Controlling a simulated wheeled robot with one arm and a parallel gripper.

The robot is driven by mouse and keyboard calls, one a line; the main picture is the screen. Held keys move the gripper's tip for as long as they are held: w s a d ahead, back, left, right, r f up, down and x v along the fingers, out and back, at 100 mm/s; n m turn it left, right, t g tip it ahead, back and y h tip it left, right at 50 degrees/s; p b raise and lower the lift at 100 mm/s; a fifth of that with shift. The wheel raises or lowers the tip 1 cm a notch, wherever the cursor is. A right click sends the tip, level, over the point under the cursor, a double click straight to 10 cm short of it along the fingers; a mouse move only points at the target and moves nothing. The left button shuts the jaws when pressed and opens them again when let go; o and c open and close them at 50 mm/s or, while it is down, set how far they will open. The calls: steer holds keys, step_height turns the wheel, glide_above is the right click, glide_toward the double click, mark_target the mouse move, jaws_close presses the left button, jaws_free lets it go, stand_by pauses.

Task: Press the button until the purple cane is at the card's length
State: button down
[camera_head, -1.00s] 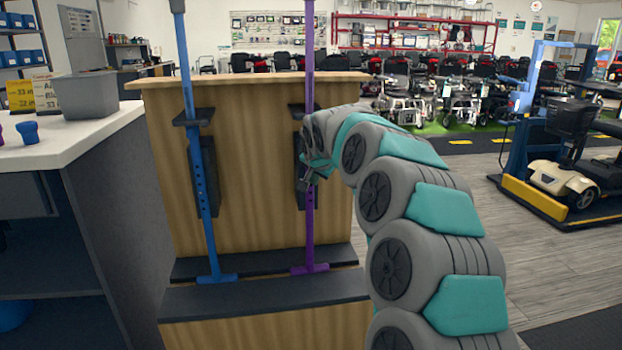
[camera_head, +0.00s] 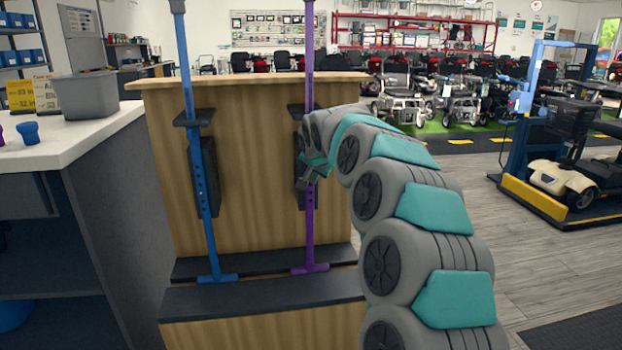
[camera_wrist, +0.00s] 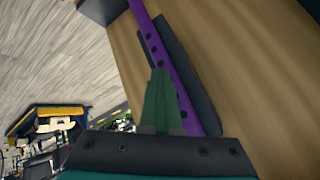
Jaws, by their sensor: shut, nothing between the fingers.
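The purple cane (camera_head: 310,232) stands upright on the right side of the wooden stand, held by a dark bracket, with its purple foot on the dark ledge. My gripper (camera_head: 308,180) is shut and empty at the cane's lower middle, by its row of holes. In the wrist view the shut fingers (camera_wrist: 161,85) lie in front of the purple cane (camera_wrist: 185,108), pointing along it; I cannot tell if they touch. The button itself is not clearly visible. Two cards stand at the left: a yellow card (camera_head: 20,96) reading about 32 in, and a pale card (camera_head: 42,92), partly hidden.
A blue cane (camera_head: 207,225) stands left of the purple one on the wooden stand (camera_head: 255,170). A grey bin (camera_head: 90,95) and blue and purple caps sit on the white counter (camera_head: 75,135). A scooter on a lift (camera_head: 560,180) is at right. Open floor lies between.

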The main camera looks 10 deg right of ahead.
stand_by(0.6)
steer(key=shift+s+b, duration=0.9)
steer(key=shift+b, duration=0.05)
steer(key=shift+s+d+b, duration=0.15)
steer(key=shift+s+b, duration=1.75)
steer(key=shift+s, duration=0.6)
